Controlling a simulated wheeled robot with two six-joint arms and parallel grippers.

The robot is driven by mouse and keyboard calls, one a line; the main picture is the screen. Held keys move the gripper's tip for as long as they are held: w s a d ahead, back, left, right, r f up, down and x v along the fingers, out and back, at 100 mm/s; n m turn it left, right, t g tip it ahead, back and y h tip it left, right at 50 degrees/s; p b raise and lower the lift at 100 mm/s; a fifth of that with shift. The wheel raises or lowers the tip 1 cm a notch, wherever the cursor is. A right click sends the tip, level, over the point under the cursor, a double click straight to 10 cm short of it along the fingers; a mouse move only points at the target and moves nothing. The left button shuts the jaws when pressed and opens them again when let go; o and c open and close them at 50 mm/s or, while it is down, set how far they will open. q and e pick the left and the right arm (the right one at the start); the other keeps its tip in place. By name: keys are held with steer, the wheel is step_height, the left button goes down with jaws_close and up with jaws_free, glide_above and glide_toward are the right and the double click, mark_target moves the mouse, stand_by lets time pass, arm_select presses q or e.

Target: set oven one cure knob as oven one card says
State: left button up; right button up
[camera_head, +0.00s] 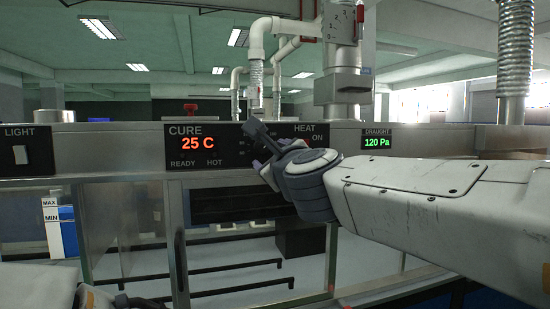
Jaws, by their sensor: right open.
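The oven's black CURE panel (178,157) spans the middle of the view; its display (198,144) reads 25 C in red, above the words READY and HOT. My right gripper (256,140) is open in front of the panel, between the display and the words HEAT and ON. The cure knob is hidden behind it or cannot be made out; small scale marks show just left of the gripper. Whether the fingers touch the knob cannot be told. My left gripper (128,301) shows only in part at the bottom left edge. I cannot make out an oven one card.
A LIGHT switch panel (27,151) is at the left and a DRAUGHT display (377,142) reading 120 Pa at the right. Pipes (342,60) rise behind the panel. Below are a metal frame, dark rails (180,262) and a blue-and-white MAX/MIN container (61,230).

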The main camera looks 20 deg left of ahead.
steer(key=v, duration=0.2)
steer(key=shift+s+d, duration=0.2)
steer(key=shift+s, duration=0.1)
steer(key=shift+f, duration=0.1)
